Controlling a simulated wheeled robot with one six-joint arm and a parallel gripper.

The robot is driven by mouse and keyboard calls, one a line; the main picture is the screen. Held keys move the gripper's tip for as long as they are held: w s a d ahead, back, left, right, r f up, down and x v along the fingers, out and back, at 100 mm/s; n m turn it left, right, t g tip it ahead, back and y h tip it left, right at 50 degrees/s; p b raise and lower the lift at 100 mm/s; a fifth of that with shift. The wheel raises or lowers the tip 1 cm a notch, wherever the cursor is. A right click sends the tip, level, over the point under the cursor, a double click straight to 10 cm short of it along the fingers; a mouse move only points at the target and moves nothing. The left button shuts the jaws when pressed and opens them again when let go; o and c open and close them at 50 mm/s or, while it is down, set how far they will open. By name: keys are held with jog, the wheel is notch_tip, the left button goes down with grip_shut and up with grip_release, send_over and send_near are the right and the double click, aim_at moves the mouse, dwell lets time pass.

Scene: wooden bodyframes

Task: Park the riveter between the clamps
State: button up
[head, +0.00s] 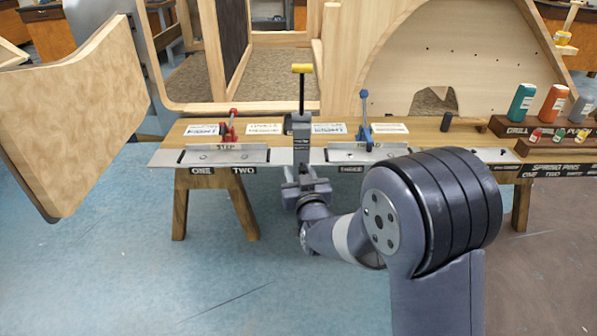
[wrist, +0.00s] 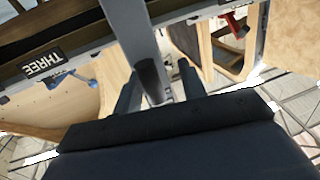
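The riveter (head: 301,125) is a grey upright tool with a yellow T-handle on top. It stands upright in the head view at the bench's front edge, between the red clamp (head: 229,130) on the left and the blue clamp (head: 365,122) on the right. My gripper (head: 304,184) is at its lower end and looks shut on it; that end is hidden. In the wrist view the riveter's grey post (wrist: 143,35) runs up from between my gripper's dark fingers (wrist: 158,90). The blue clamp (wrist: 78,85) and red clamp (wrist: 236,25) show there too.
The wooden bench (head: 180,133) has a metal front strip with number labels. Paper labels lie behind the clamps. Bottles (head: 553,103) and a pin rack (head: 545,150) stand at the right. A large wooden panel (head: 75,110) is at the left. The blue floor in front is clear.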

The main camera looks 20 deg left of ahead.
jog(key=shift+r, duration=0.2)
jog(key=shift+s, duration=0.2)
jog(key=v, duration=1)
jog(key=shift+s+d+f, duration=0.2)
jog(key=shift+d, duration=0.05)
jog(key=shift+w, duration=0.1)
jog(key=shift+c, duration=0.2)
